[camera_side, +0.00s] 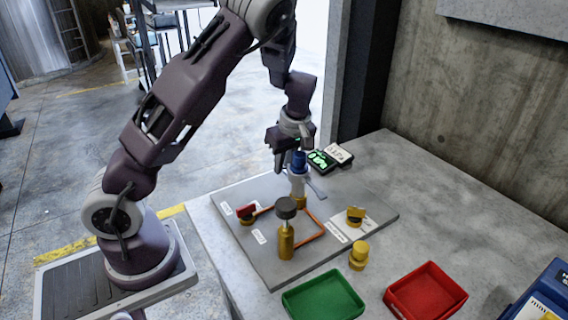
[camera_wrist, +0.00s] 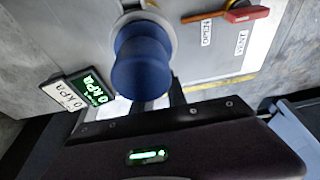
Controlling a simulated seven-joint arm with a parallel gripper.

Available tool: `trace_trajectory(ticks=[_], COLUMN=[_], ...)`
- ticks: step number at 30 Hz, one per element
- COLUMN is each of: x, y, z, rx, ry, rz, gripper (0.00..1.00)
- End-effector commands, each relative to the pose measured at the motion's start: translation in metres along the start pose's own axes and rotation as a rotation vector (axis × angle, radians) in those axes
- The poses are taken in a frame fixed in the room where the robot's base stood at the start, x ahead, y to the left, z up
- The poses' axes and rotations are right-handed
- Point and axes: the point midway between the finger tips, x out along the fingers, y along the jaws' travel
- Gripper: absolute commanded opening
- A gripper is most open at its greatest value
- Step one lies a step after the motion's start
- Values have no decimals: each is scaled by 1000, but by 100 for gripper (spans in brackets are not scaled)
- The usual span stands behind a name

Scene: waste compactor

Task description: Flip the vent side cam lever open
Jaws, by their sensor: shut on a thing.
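A coupling with a blue cap (camera_side: 299,161), a pale body (camera_side: 297,183) and a brass foot (camera_side: 300,202) stands upright on the grey board. A thin grey lever (camera_side: 317,190) sticks out at its right, angled downward; no lever on its other side is visible. My gripper (camera_side: 294,152) is at the coupling's top, its fingers on either side of the blue cap. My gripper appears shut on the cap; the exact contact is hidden.
A green-lit pressure display (camera_side: 320,161) stands behind the coupling. A red-handled valve (camera_side: 246,211), a dark-topped brass cylinder (camera_side: 286,235) and a brass fitting (camera_side: 355,215) share the board. A loose brass piece (camera_side: 358,256), a green tray (camera_side: 323,298) and a red tray (camera_side: 426,291) are nearer.

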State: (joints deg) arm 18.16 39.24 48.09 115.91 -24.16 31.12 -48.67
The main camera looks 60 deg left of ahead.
Motion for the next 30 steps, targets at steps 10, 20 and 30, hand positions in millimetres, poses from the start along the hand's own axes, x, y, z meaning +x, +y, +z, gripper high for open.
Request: trace_trajectory(ticks=[10,20,30], x=[0,-20,-71], y=[0,2,1], z=[0,0,0], rx=[0,3,1], ry=[-1,0,-1], rz=[1,6,2], gripper=[40,40,40])
